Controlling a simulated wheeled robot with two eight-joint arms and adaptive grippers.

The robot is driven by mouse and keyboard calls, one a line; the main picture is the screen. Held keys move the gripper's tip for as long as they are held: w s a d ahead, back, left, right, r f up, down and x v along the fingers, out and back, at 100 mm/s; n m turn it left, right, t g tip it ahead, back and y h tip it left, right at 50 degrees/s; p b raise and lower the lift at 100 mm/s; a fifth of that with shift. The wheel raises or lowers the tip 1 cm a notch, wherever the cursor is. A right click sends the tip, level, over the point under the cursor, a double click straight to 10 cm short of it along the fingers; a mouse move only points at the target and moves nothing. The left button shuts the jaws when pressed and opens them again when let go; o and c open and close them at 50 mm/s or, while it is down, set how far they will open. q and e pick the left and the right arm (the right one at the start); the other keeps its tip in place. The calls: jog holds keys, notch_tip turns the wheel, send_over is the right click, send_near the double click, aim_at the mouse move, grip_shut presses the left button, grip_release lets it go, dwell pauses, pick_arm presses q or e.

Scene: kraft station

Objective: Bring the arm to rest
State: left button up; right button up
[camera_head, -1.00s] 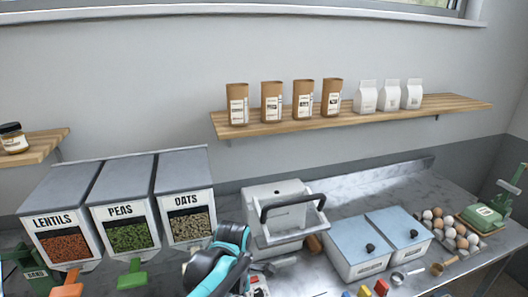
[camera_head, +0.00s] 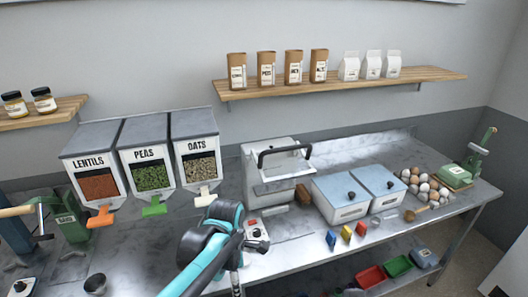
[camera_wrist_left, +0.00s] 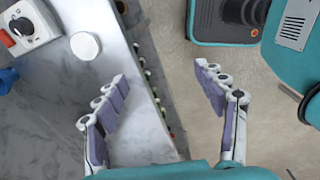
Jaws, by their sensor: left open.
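My left arm (camera_head: 207,255), teal and black, rises from the bottom middle of the head view and bends over the front of the steel counter (camera_head: 130,250). Its gripper hangs down near the front edge and is mostly cut off or hidden there. In the left wrist view my left gripper (camera_wrist_left: 160,100) has its two purple-padded fingers wide apart, with nothing between them. Below it are the counter's front edge and the floor (camera_wrist_left: 185,65). My right gripper shows in neither view.
Lentils, peas and oats dispensers (camera_head: 148,155) stand at the back left. A white press-like machine (camera_head: 262,195), lidded bins (camera_head: 340,192) and eggs (camera_head: 424,184) line the counter. A control box (camera_wrist_left: 38,18) and white disc (camera_wrist_left: 85,46) show in the wrist view.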

pick_arm(q)
jog(key=s+a+m+t+b, duration=0.2)
jog(key=s+a+m+t, duration=0.1)
jog(key=m, duration=0.7)
jog(key=s+a+f+m+t+b, duration=0.1)
jog(key=s+a+m, duration=0.4)
jog(key=m, duration=0.5)
jog(key=a+t+b, duration=0.1)
jog(key=a+t, duration=0.1)
jog(key=shift+s+f+t, duration=0.3)
jog(key=shift+t, duration=0.1)
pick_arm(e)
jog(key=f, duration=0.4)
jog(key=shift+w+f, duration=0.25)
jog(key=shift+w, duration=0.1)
